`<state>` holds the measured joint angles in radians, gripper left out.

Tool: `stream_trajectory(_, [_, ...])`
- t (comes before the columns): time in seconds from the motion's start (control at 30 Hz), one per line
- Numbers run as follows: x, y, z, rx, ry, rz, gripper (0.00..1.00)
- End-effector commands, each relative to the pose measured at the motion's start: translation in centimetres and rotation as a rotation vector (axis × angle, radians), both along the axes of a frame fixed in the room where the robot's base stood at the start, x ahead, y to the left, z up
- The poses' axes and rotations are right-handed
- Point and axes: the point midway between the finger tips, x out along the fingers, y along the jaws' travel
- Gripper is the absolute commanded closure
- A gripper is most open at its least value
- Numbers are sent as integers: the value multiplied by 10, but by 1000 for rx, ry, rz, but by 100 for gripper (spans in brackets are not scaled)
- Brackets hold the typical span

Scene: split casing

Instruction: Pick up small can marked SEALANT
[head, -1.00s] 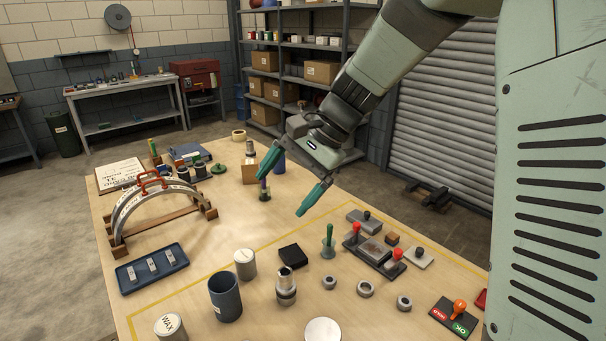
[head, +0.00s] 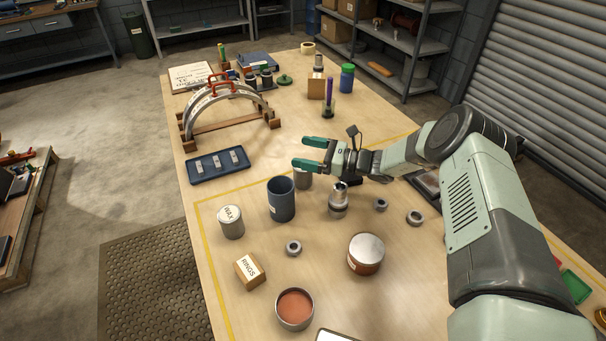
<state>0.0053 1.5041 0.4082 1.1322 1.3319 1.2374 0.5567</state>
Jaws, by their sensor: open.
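My gripper (head: 299,152) is open and empty, its two teal fingers pointing left in the head view. It is above the middle of the table. A small grey can (head: 303,181) shows just below the lower finger in the picture; the gripper covers its top and I see no lettering on it. A similar small pale can marked WAX (head: 231,222) stands upright to the left, apart from the gripper. No label reading SEALANT can be made out on any can.
A dark blue cup (head: 281,200) stands close to the grey can, and a metal fitting (head: 338,202) stands to its right. A silver-lidded tin (head: 365,254), an open tin (head: 294,308) and a RINGS box (head: 249,269) are nearer. A blue tray (head: 217,164) lies left.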

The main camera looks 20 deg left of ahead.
Motion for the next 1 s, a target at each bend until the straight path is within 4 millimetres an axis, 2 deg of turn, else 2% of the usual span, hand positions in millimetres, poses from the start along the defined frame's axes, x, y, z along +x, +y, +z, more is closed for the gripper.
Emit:
stream_trajectory(0.3, [-1,0,-36,0,4,0,7])
stream_trajectory(0.5, [-2,1,-73,-2,4,1,7])
stream_trajectory(0.6, [-3,19,-69,0,1,4,7])
stream_trajectory(0.7, [-3,28,-70,-1,2,2,7])
stream_trajectory(0.97, [-3,30,-69,-1,3,0,7])
stream_trajectory(1.0, [-3,30,-69,-1,3,0,10])
